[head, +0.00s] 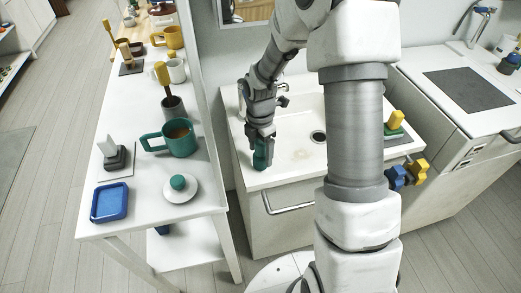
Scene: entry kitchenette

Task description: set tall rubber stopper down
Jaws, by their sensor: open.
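A dark green upright piece, which looks like the tall rubber stopper (261,160), stands at the front left corner of the white sink unit (286,178). My gripper (262,146) points down over it, with its open fingers at the stopper's upper part. The fingers hide some of the stopper, and I cannot tell whether they touch it. Its base appears to rest on the sink's rim.
A white shelf table (145,222) on the left holds a teal mug (180,140), a blue square dish (109,203) and a white saucer (187,196) with a green knob. A yellow-and-green item (395,124) sits right of the basin. The sink drain (318,137) is uncovered.

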